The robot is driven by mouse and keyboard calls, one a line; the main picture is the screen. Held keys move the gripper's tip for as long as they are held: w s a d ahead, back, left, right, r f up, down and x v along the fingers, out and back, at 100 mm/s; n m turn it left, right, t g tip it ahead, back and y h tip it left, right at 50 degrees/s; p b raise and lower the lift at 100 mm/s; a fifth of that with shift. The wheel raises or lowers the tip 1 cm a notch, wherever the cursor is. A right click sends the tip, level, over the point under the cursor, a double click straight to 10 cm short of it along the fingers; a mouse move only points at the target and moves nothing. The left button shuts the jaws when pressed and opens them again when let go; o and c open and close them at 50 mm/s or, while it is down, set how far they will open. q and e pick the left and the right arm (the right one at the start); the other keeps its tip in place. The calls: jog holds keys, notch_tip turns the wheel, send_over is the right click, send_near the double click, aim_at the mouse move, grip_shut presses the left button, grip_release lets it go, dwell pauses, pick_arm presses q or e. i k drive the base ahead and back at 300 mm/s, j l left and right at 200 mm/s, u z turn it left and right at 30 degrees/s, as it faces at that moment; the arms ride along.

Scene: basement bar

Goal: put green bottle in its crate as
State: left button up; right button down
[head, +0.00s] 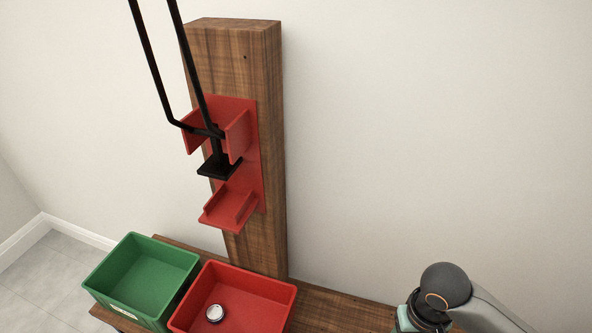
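A green crate (108,284) stands at the lower left on a wooden surface, and the part of its floor that shows is bare. A red crate (282,297) stands beside it on the right, cut off by the bottom edge. No green bottle shows in the head view. Part of my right arm (474,308) comes in at the lower right, but its gripper is out of the picture. My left arm and gripper are not in view.
A small silver round thing (214,313) lies in the red crate. Behind the crates stands a wooden post (268,150) with a red bracket (251,150) and a long black lever (150,65). The wooden surface (335,308) right of the crates looks clear.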

aim_at(154, 291)
jog(key=i+j, duration=0.1)
jog(key=j, duration=0.4)
jog(key=i+j, duration=0.1)
jog(key=j, duration=0.4)
jog(key=i+j, duration=0.1)
jog(key=j, duration=0.4)
jog(key=i+j, duration=0.1)
jog(key=j, duration=0.4)
jog(key=i+j, duration=0.1)
jog(key=j, duration=0.9)
jog(key=i+j, duration=0.15)
jog(key=j, duration=0.35)
